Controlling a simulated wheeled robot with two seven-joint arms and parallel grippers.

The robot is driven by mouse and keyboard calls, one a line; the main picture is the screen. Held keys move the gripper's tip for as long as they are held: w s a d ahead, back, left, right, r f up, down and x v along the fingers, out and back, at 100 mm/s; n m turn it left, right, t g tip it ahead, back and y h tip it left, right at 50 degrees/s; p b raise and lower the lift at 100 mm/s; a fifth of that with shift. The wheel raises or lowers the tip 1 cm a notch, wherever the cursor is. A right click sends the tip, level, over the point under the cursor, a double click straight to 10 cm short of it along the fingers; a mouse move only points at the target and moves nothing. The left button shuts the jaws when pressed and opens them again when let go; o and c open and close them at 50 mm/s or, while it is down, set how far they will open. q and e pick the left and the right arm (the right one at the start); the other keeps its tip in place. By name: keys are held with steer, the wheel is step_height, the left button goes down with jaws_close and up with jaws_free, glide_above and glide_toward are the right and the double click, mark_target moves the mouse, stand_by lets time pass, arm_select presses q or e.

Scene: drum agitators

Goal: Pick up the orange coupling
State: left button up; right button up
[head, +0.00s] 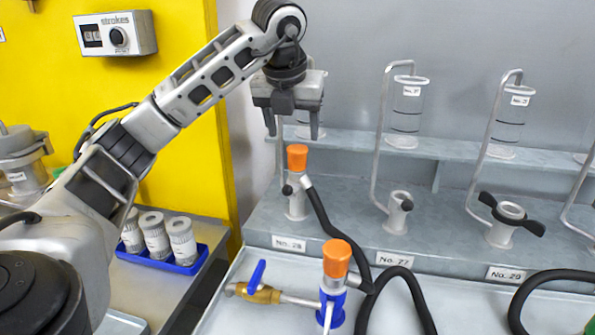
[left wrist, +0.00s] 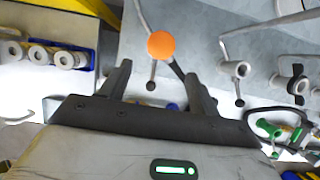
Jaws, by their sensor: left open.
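Two orange caps show in the head view. The far orange coupling (head: 297,157) sits upright on a grey fitting (head: 297,195) behind the label No. 28. The nearer orange piece (head: 337,258) tops a fitting with a blue collar. My left gripper (head: 293,133) points down with its fingers apart and empty, just above the far orange coupling. In the left wrist view, an orange round top (left wrist: 161,45) lies just beyond and between the open fingertips (left wrist: 159,72). Contact with the fingers does not show. My right gripper is not in view.
A black hose (head: 322,210) runs from the far fitting, close beside the nearer one. Metal rods (head: 380,140) with clear cylinders stand to the right. A blue tray (head: 200,262) with white containers sits at left. A blue-handled valve (head: 257,282) lies in front.

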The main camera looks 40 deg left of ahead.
mark_target(297, 166)
arm_select(q)
steer(key=p+x, duration=0.1)
steer(key=x, duration=1)
steer(key=shift+w+a+f, duration=0.1)
steer(key=shift+f, duration=0.15)
steer(key=c, duration=1.2)
